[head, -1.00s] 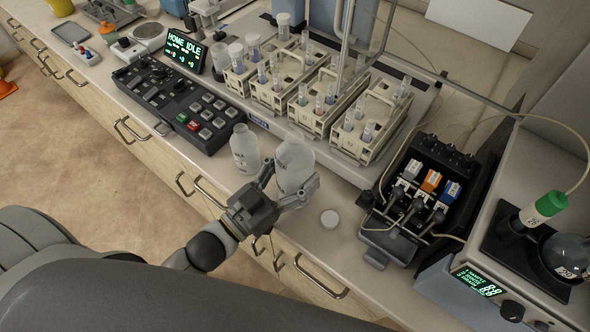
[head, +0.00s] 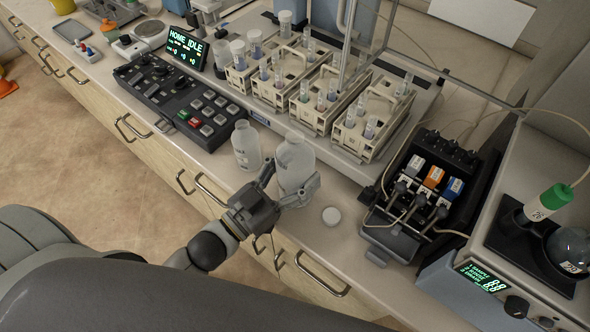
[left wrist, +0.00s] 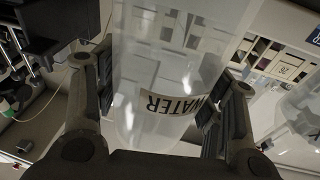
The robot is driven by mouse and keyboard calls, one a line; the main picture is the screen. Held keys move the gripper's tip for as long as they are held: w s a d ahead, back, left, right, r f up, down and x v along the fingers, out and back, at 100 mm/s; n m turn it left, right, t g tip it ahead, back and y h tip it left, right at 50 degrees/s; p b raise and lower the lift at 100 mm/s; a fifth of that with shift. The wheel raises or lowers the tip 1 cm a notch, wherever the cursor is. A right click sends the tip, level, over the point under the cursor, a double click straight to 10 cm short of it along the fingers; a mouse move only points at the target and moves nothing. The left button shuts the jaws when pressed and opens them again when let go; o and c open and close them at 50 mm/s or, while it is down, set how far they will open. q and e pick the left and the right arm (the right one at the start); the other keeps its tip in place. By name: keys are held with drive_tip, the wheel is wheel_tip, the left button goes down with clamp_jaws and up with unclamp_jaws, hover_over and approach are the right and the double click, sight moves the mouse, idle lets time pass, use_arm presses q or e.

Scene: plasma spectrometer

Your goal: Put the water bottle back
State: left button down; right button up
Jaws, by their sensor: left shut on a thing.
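The water bottle (head: 295,165) is a translucent white bottle near the bench's front edge. Its label reads "WATER" in the left wrist view (left wrist: 172,104). My left gripper (head: 288,190) is shut on its lower part, with one finger on each side. The bottle looks upright; I cannot tell whether its base touches the bench. A second, similar bottle (head: 247,146) stands just left of it and shows partly at the right of the left wrist view (left wrist: 300,108). My right gripper is not in view.
Racks of sample tubes (head: 318,106) stand behind the bottles. A black keypad panel (head: 175,100) is to the left. A black pump unit (head: 425,190) with tubing is to the right.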

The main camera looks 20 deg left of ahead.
use_arm(q)
drive_tip(key=shift+s+f, duration=0.25)
drive_tip(key=shift+f, duration=0.7)
drive_tip(key=shift+c, duration=1.3)
unclamp_jaws()
drive_tip(key=shift+f, duration=0.15)
drive_tip(key=shift+s, duration=0.1)
drive_tip(key=shift+s+a+f, duration=0.1)
drive_tip(key=shift+s+a, duration=0.2)
drive_tip(key=shift+s, duration=0.05)
drive_tip(key=r+v, duration=0.1)
drive_tip(key=v, duration=0.9)
drive_tip(key=shift+s+a+r, duration=0.2)
drive_tip(key=shift+s+r, duration=0.15)
drive_tip(key=shift+r, duration=0.1)
